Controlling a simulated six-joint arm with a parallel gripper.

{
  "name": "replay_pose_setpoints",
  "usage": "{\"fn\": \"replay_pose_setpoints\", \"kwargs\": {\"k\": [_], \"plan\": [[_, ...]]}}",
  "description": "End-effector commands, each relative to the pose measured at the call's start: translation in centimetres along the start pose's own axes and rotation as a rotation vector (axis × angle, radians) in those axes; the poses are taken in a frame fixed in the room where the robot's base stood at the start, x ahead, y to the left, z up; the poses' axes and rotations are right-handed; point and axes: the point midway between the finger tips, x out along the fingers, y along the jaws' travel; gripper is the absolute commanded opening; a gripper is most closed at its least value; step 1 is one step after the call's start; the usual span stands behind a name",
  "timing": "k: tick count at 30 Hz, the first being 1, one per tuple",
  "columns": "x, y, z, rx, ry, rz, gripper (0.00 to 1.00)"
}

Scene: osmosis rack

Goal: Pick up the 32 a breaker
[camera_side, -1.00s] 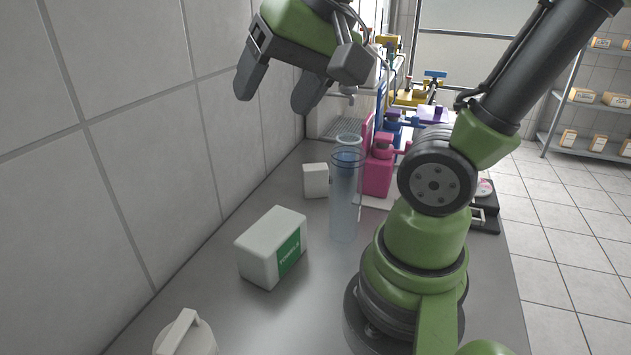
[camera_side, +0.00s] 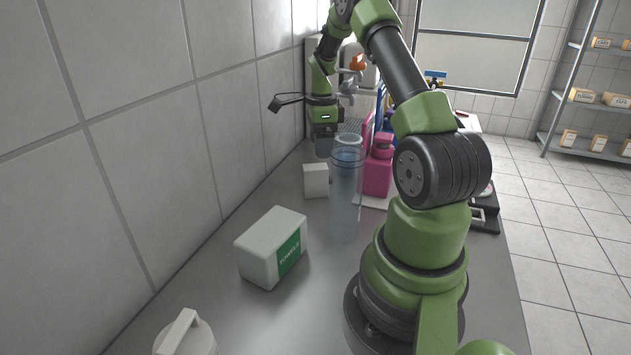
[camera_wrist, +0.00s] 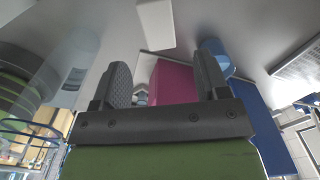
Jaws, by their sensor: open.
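I can read no 32 A marking on anything, so I cannot tell which thing is the breaker. A small plain white block (camera_side: 315,181) stands on the counter, left of the tall clear cylinder. A white block also shows at the top of the wrist view (camera_wrist: 156,24), ahead of the fingers. My gripper (camera_side: 325,147) points down above and behind the small white block in the side view. In the wrist view its two dark fingers (camera_wrist: 163,78) are apart with nothing held; a pink block (camera_wrist: 172,82) shows beyond the gap.
The clear cylinder (camera_side: 345,205) stands close in front of the gripper. A pink bottle-like thing (camera_side: 378,170) is to its right. A white towels box (camera_side: 262,258) and a lidded white container (camera_side: 186,335) sit nearer. The tiled wall (camera_side: 130,130) bounds the left.

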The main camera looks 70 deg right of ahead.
Motion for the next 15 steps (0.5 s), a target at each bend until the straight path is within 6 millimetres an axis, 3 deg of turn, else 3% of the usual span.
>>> {"fn": "replay_pose_setpoints", "kwargs": {"k": [3,11,15], "plan": [[2.0,0.1,0.1,-0.003,0.0,0.005,0.68],[4.3,0.1,0.5,-0.006,0.0,0.003,0.68],[6.5,0.0,1.3,-0.007,0.0,0.004,0.68]]}}
